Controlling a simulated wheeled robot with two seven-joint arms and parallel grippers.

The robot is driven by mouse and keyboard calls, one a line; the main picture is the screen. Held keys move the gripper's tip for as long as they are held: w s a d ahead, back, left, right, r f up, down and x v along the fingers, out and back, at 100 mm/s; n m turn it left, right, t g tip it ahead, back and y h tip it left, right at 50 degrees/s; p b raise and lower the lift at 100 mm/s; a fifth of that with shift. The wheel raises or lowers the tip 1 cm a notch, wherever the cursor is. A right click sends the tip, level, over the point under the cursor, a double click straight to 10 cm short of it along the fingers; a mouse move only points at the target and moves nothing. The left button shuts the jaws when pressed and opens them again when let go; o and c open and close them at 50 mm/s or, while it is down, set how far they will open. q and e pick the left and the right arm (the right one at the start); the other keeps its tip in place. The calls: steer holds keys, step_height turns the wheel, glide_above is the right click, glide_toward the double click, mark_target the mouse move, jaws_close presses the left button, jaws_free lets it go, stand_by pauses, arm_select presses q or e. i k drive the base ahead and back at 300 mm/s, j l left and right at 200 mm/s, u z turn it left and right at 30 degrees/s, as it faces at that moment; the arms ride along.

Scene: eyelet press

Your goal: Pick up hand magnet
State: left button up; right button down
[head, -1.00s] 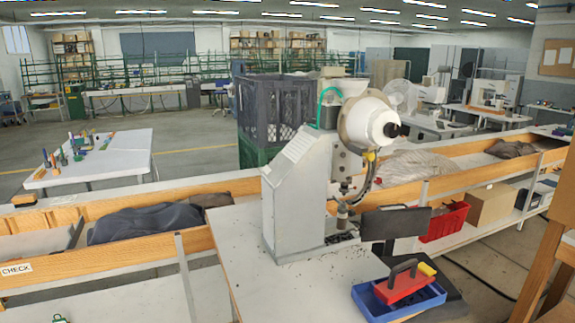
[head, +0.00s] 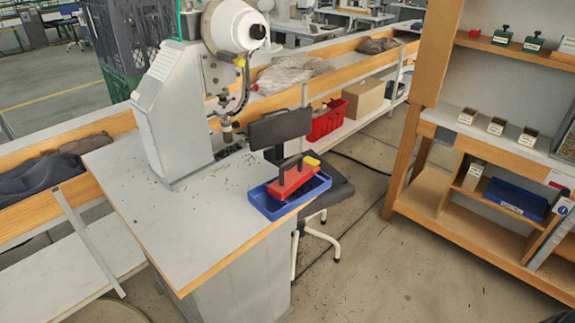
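The hand magnet (head: 293,181) is a red block with a black handle on top and a yellow end piece. It rests in a shallow blue tray (head: 268,203) at the right edge of the press table (head: 200,225). Its underside is hidden by the tray. Neither of my grippers shows in the head view.
The eyelet press (head: 172,125) stands on the table left of the tray, with small dark bits scattered around. A black chair (head: 338,190) stands close behind and right of the tray. A wooden shelf rack (head: 410,130) is at the right. Floor between is open.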

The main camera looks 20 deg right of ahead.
mark_target(286, 183)
steer(key=l+z, duration=0.1)
steer(key=l, duration=0.3)
steer(key=i+l+z, duration=0.1)
steer(key=l, duration=0.3)
steer(key=i+l, duration=0.1)
steer(key=l, duration=0.3)
steer(key=l+z, duration=0.15)
steer(key=l, duration=0.25)
steer(key=i, duration=0.05)
